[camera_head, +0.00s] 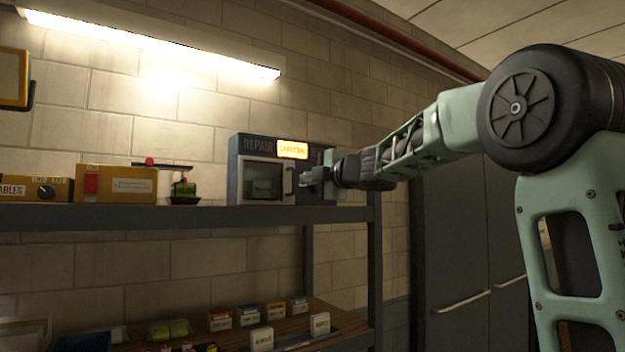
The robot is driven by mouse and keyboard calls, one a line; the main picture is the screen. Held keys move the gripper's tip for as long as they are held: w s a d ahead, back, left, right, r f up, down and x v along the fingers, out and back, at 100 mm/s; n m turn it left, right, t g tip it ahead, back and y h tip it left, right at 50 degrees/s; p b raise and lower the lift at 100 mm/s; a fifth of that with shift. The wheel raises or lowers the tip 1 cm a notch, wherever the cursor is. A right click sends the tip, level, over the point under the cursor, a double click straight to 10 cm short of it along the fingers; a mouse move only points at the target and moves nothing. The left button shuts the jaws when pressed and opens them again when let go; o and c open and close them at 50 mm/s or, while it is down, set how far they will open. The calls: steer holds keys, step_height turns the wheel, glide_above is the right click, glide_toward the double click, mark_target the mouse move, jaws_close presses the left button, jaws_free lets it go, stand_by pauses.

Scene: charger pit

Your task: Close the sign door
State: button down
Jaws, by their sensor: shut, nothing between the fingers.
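The sign box (240,145) is a blue-grey case on the upper shelf, with "REPAIR" lettering and a lit orange panel (292,149) along its top. Its sign door (250,163) has a white frame, a dark window and an upright handle (288,180) at the right edge. The door looks flat against the case or nearly so; I cannot tell if a small gap is left. My gripper (307,178) is shut and empty, just right of the handle in the picture, in front of the box's right part. Whether it touches the door is unclear. My wrist hides some of the box's right side.
The upper shelf (120,217) also bears a yellow box (117,184), a small green device (184,189) and another yellow case (35,188). Small boxes (248,315) stand on the lower bench. A shelf post (375,270) and grey cabinet (455,240) are at right.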

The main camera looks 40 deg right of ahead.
steer(key=s+d+b, duration=0.3)
steer(key=s+d, duration=0.2)
steer(key=s, duration=0.3)
steer(key=shift+s+d, duration=0.2)
steer(key=shift+s, duration=0.2)
